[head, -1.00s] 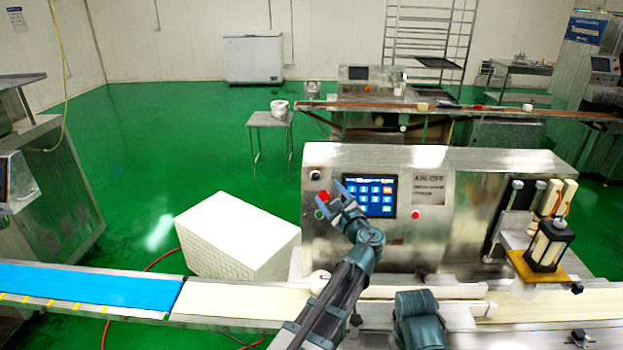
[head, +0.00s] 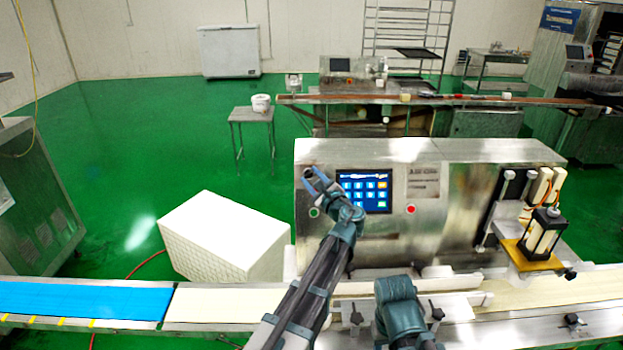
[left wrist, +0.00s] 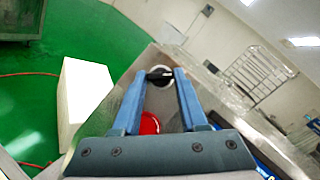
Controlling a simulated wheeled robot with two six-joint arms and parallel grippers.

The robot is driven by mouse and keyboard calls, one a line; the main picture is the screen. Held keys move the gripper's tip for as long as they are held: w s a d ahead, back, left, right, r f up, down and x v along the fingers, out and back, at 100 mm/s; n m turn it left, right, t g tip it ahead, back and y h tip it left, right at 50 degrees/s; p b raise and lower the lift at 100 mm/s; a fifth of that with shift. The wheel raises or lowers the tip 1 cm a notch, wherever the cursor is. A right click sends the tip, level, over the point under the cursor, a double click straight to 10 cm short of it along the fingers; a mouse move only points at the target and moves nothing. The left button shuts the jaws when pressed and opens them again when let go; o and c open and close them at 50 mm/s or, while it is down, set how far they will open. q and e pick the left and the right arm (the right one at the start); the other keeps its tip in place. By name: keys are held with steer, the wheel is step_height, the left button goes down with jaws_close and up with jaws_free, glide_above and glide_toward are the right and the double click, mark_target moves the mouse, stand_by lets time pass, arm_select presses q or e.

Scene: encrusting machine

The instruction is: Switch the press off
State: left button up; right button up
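The press (head: 450,215) is a steel machine with a lit blue touchscreen (head: 364,191) on its front. A black rotary switch with a pale ring sits at the panel's upper left; it shows clearly in the left wrist view (left wrist: 160,75). My left gripper (head: 314,174) is at this switch. In the left wrist view its blue fingers (left wrist: 159,80) stand apart, one on each side of the black handle, with small gaps seeming to remain. A red button (left wrist: 149,123) shows between the fingers, nearer the palm. My right gripper's fingers are not visible.
A green button (head: 314,212) lies low on the panel's left, and another red button (head: 411,209) right of the screen. A conveyor (head: 230,306) runs in front of the press. A white box (head: 225,235) stands left of it. Green floor is open farther left.

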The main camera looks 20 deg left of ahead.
arm_select(q)
jaws_close()
steer(key=shift+w+r+n+g+p, duration=0.2)
steer(key=shift+n+g+p, duration=0.3)
steer(key=shift+n+p, duration=0.4)
steer(key=n+g+p, duration=0.2)
steer(key=n+p, duration=0.2)
steer(key=r+n+g+h+p, duration=0.1)
steer(key=n+g+p, duration=0.1)
steer(key=n+p, duration=0.1)
steer(key=n+g+h+p, duration=0.1)
steer(key=n+g+p, duration=0.1)
steer(key=n+p, duration=0.2)
steer(key=shift+w+r+n+p, duration=0.2)
steer(key=shift+n+p, duration=0.1)
steer(key=shift+p, duration=0.2)
steer(key=n+g+h+p, duration=0.1)
steer(key=n+p, duration=0.1)
steer(key=shift+h+p, duration=0.3)
steer(key=shift+h, duration=0.1)
steer(key=shift+a+n+g+h+p, duration=0.1)
steer(key=shift+n+g+h+p, duration=0.2)
steer(key=shift+n+h+p, duration=0.35)
steer(key=shift+f+n, duration=0.1)
steer(key=shift+n, duration=0.25)
